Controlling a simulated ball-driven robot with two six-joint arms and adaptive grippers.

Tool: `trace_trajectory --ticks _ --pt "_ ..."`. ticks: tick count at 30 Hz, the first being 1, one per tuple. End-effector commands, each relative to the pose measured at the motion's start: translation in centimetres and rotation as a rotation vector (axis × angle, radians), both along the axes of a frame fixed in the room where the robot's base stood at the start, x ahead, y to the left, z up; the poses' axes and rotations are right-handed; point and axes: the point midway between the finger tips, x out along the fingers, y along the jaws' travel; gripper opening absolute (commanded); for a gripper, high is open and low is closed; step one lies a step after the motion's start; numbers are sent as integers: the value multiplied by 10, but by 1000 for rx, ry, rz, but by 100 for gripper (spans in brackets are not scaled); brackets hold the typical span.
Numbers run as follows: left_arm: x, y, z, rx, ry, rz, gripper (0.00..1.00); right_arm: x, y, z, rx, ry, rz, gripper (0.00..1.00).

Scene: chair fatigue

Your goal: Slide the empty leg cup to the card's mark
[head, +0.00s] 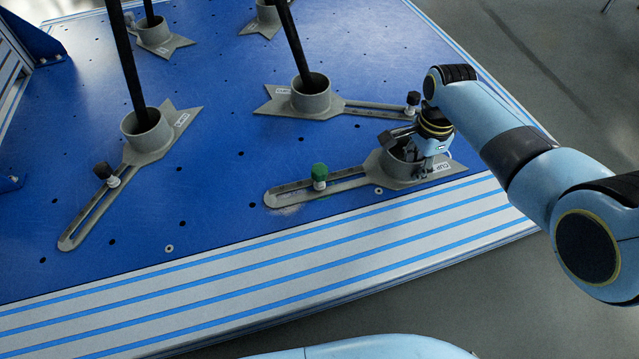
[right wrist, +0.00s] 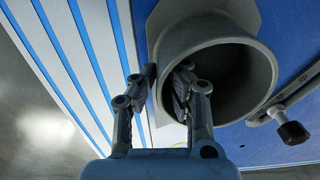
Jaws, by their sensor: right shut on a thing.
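The empty grey leg cup (head: 376,167) stands on the blue plate near its striped front edge, with no leg in it. In the right wrist view, my fingers (right wrist: 166,80) straddle the wall of the cup (right wrist: 218,38), one inside and one outside. A small white label (head: 441,167) lies on the base beside the gripper. I cannot make out a card's mark. My left gripper is not in view.
A cup with a black leg (head: 312,98) stands just behind, its black knob (head: 413,97) close to my right wrist. Another legged cup (head: 147,131) stands left. More cups (head: 154,33) are at the back. The plate between the left cup and green knob is free.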

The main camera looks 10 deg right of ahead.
Motion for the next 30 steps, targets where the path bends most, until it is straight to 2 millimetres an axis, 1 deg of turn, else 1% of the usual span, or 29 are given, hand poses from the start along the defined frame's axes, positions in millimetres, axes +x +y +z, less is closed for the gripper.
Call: trace_trajectory --ticks 5,22,30 --pt "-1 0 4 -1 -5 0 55 -1 6 0 2 2 0 0" --pt "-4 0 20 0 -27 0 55 -5 38 1 5 1 0 0" --pt "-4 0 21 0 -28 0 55 -6 41 0 3 1 0 0"
